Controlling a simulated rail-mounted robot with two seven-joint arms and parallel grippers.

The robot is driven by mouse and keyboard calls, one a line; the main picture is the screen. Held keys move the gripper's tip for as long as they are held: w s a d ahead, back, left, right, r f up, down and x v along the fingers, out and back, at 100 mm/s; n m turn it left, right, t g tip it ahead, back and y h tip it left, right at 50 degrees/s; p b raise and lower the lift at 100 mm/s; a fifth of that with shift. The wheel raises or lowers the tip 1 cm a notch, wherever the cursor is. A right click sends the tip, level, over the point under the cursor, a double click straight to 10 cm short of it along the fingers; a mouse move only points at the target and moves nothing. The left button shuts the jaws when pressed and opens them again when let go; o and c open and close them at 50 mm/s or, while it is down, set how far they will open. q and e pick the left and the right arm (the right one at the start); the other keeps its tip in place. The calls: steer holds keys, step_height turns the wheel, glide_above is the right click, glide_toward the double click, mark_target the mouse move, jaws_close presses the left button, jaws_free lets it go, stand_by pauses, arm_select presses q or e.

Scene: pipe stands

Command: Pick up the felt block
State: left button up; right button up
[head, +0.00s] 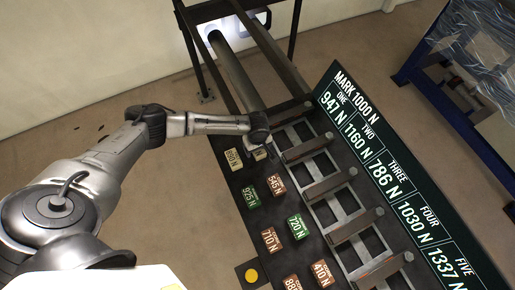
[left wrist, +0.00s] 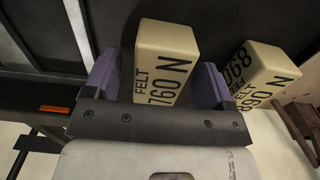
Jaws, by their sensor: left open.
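A cream block marked FELT 760 N (left wrist: 165,50) stands between the two purple finger pads of my left gripper (left wrist: 157,82) in the left wrist view. My right gripper is not in view.
The dark bench holds green blocks (head: 250,196) and brown blocks (head: 276,184) in front. A metal rack with upright posts (head: 326,172) and a green sign board (head: 385,165) run along the right. A long pipe (head: 235,70) lies behind.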

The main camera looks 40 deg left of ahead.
arm_select(q)
steer(key=shift+c, duration=0.3)
steer(key=c, duration=0.9)
steer(key=shift+c, duration=0.2)
